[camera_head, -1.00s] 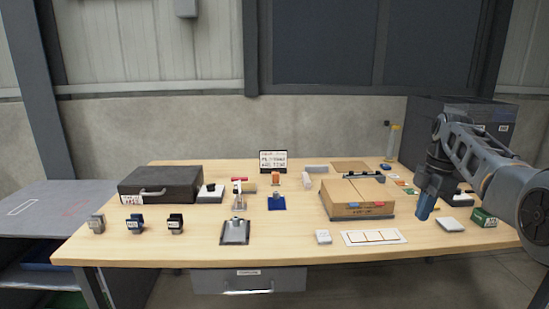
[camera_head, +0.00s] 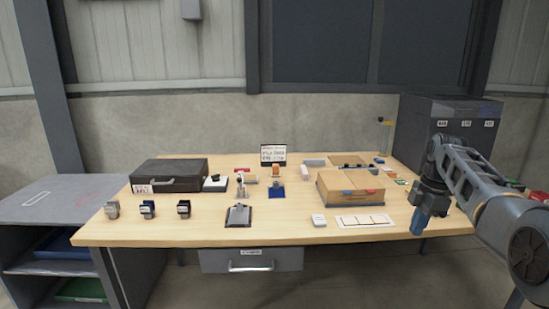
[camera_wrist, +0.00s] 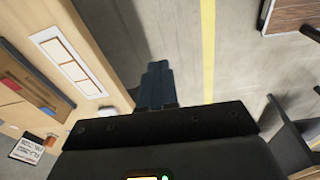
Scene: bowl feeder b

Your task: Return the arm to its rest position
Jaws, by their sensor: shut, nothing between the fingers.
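My arm reaches in from the right in the head view. My gripper (camera_head: 418,222) points down at the right front part of the wooden table (camera_head: 290,230), near its front edge. Its blue fingers are shut together with nothing between them. The wrist view shows the shut fingers (camera_wrist: 157,82) over the grey floor, beside the table edge at the left. My arm hides part of the table's right end.
A cardboard box (camera_head: 350,205) and a white card with outlined panels (camera_head: 363,221) lie left of my gripper. A black case (camera_head: 170,172), a clipboard (camera_head: 238,215) and several small devices stand further left. A dark cabinet (camera_head: 450,125) stands behind right. A drawer (camera_head: 251,259) hangs below the table.

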